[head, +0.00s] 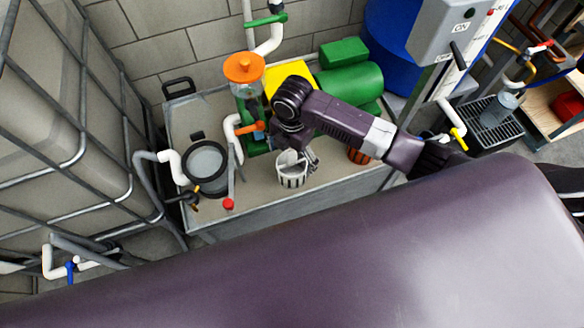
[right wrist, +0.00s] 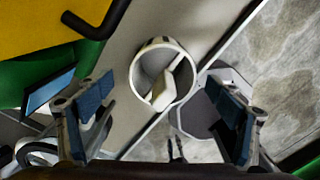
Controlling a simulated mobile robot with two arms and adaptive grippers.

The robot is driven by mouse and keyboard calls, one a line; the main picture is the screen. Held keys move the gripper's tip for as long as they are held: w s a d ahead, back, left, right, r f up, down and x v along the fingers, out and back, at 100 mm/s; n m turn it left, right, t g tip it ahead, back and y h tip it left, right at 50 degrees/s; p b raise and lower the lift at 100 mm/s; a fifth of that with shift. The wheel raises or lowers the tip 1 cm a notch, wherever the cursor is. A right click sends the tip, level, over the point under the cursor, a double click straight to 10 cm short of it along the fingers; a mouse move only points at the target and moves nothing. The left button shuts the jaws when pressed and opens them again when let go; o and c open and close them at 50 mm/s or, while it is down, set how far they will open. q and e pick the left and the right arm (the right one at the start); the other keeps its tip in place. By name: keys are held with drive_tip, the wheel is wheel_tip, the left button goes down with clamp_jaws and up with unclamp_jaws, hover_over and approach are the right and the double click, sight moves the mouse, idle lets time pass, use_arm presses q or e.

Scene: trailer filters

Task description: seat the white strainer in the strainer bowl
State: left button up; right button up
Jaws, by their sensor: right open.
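The white strainer (head: 292,181), a slotted basket with an inner grip, stands upright on the grey bench (head: 270,202) near its front edge. In the right wrist view the strainer (right wrist: 141,80) shows from above as a white ring, ahead of the fingertips and between their lines. My right gripper (head: 301,157) is open and empty just above it; the right wrist view shows both blue-padded fingers (right wrist: 163,108) wide apart. A black-rimmed round bowl (head: 206,162), seemingly the strainer bowl, stands open to the left of the strainer. My left gripper is not in view.
An orange-capped filter (head: 244,68) and white pipes stand behind the strainer and bowl. A green motor (head: 350,84) is at the back right. An orange-red item (head: 358,156) is partly hidden by my arm.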

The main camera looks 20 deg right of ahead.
sight(292, 170)
drive_tip(key=shift+w+d+f, duration=0.1)
drive_tip(key=shift+d+f, duration=0.1)
drive_tip(key=f, duration=0.7)
drive_tip(key=shift+s+a+f, duration=0.1)
drive_tip(key=shift+s+f, duration=0.05)
drive_tip(key=shift+s, duration=0.1)
drive_tip(key=c, duration=1.3)
wheel_tip(292, 170, up, 10)
drive_tip(key=shift+r, duration=0.1)
